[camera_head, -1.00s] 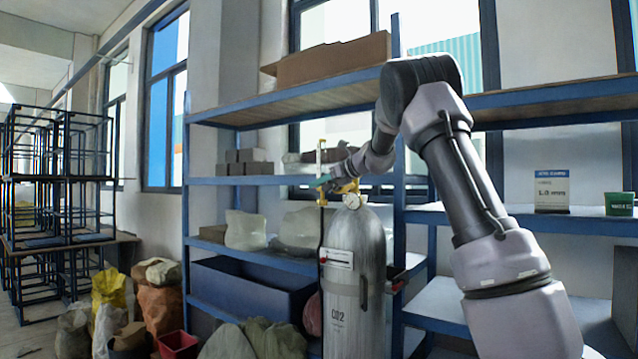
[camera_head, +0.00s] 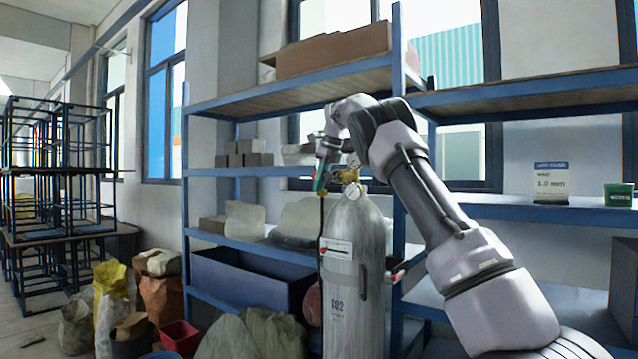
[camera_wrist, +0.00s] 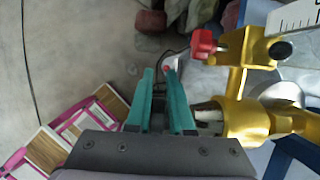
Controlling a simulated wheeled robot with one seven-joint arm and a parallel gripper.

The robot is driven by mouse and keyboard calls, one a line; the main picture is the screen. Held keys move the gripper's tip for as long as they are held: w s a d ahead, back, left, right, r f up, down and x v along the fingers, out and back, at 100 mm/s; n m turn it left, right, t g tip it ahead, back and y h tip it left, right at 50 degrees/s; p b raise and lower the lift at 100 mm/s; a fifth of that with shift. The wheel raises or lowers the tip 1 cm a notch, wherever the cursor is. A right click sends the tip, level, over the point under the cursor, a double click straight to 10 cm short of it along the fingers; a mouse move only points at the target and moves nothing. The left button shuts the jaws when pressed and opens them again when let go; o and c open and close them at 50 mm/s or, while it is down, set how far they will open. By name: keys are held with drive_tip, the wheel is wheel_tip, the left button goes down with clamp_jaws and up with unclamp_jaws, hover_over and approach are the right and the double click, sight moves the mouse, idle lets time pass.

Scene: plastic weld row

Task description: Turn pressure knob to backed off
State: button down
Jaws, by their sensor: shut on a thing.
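The grey CO2 cylinder (camera_head: 357,245) stands upright in front of the blue shelves. A brass regulator (camera_head: 346,174) with a round gauge (camera_head: 354,192) sits on top; its brass body (camera_wrist: 250,120) fills the right of the wrist view. My gripper (camera_head: 320,186) points down at the regulator's left side. A red handle (camera_wrist: 205,44) sits on the brass beyond the right finger.
Blue shelves (camera_head: 240,171) stand behind and left of the cylinder, with grey blocks (camera_head: 245,153) on one. A dark blue bin (camera_head: 245,280) is lower down. Sacks (camera_head: 110,285) and a red bucket (camera_head: 180,337) lie on the floor at left. My arm fills the right.

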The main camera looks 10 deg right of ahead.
drive_tip(key=shift+d+f+g+h, duration=0.1)
drive_tip(key=shift+f+g+h, duration=0.1)
drive_tip(key=shift+g+h, duration=0.3)
drive_tip(key=shift+s, duration=0.1)
drive_tip(key=c, duration=1.1)
unclamp_jaws()
drive_tip(key=shift+r, duration=0.1)
